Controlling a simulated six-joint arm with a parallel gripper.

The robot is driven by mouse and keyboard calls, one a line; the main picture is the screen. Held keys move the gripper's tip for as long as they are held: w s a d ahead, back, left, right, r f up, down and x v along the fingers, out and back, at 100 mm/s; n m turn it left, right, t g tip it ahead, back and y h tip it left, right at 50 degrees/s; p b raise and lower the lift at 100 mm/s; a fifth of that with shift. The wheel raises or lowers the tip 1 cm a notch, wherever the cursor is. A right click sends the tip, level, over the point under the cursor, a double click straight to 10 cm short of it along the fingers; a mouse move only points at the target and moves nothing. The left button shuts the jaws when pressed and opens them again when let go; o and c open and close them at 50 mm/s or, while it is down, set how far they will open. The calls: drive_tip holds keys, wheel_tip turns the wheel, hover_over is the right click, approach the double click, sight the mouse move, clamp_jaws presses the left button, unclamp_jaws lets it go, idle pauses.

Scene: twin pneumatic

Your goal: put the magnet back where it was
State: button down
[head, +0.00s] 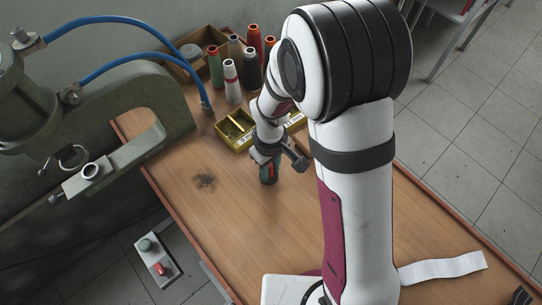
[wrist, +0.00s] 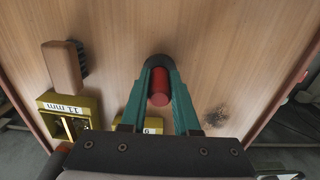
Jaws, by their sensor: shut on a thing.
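The magnet appears to be a red cylinder (wrist: 159,88), seen in the wrist view between the teal fingers of my gripper (wrist: 158,72). The fingers are shut on its sides. In the head view my gripper (head: 269,174) points down low over the wooden table, and the red of the magnet is mostly covered by the fingers. I cannot tell whether the magnet touches the tabletop. A dark patch of filings (head: 205,181) lies on the table left of my gripper; it also shows in the wrist view (wrist: 217,117).
Yellow bins (head: 229,139) stand behind my gripper, one labelled 11 mm (wrist: 64,106). A wooden-handled brush (wrist: 62,68) lies near them. Several thread cones (head: 232,82) and a cardboard box (head: 201,40) stand at the back. A green press (head: 125,105) overhangs the left.

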drive_tip(key=shift+f, duration=0.6)
drive_tip(key=shift+f, duration=0.15)
drive_tip(key=c, duration=0.7)
unclamp_jaws()
drive_tip(key=shift+o, duration=0.2)
